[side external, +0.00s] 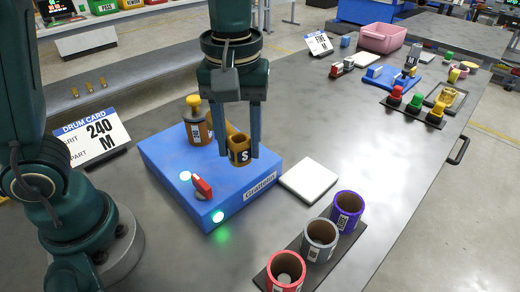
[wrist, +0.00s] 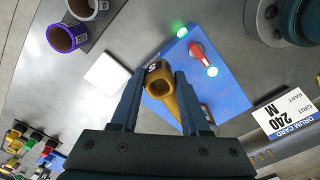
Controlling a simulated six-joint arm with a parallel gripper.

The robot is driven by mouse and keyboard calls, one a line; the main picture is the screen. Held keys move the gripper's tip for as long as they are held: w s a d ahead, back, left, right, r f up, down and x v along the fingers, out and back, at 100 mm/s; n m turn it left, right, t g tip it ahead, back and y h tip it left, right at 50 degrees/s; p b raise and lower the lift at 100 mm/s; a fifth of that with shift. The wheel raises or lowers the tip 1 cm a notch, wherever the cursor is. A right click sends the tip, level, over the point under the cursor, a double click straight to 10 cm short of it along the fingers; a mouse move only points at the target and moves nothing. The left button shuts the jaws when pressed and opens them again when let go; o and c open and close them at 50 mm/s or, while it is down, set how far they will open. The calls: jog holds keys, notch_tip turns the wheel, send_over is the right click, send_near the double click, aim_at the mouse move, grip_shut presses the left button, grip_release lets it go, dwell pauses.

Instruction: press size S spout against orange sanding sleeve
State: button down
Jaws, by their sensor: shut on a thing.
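My gripper (side external: 254,150) is shut on a golden-brown spout (side external: 239,155) marked S and holds it above the blue sander box (side external: 225,200). The spout shows its open round mouth between the fingers in the wrist view (wrist: 159,88). In the wrist view the sleeve is mostly hidden behind the fingers.
A drum card (side external: 92,137) reads grit 240, part M. A white pad (side external: 308,180) lies to the right. A dark rack holds red (side external: 286,272), grey (side external: 320,240) and purple (side external: 346,212) sleeves in front.

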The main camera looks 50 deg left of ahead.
jog(key=shift+w+a+f, duration=0.1)
jog(key=shift+a+f, duration=0.2)
jog(key=shift+f, duration=0.95)
jog(key=shift+w+a+f, duration=0.1)
jog(key=shift+a+f, duration=0.25)
jog(key=shift+f, duration=0.9)
jog(key=shift+a+f, duration=0.3)
jog(key=shift+f, duration=0.95)
jog(key=shift+f, duration=0.15)
jog(key=shift+w+a, duration=0.15)
jog(key=shift+a, duration=0.55)
jog(key=shift+w+a, duration=0.15)
jog(key=shift+a, duration=0.55)
jog(key=shift+d, duration=0.15)
dwell(2.5)
